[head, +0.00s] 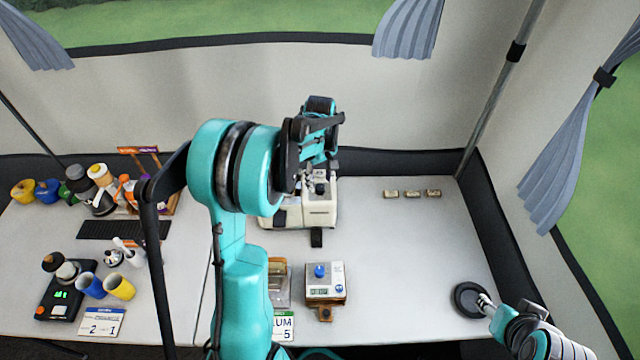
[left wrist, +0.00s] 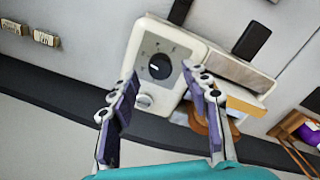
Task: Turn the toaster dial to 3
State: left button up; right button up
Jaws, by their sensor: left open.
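The cream-white toaster (head: 319,212) stands on the table at the back middle, partly hidden behind my left arm in the head view. In the left wrist view the toaster (left wrist: 193,45) shows its control face, with a round black dial (left wrist: 160,66) ringed by small marks too blurred to read. The dial's setting cannot be read. A pale round button (left wrist: 144,101) sits beside the dial. My left gripper (left wrist: 159,76) is open, its fingers on either side of the dial in that picture; contact cannot be told. My right arm is at lower right; its jaws are unclear.
Cups (head: 120,286), a keyboard (head: 123,229) and bottles crowd the left. The table's right-middle is clear.

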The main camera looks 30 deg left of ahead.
aim_at(320, 187)
pick_arm(q)
notch_tip(320, 187, up, 9)
jog(key=shift+r, duration=0.2)
dwell(0.5)
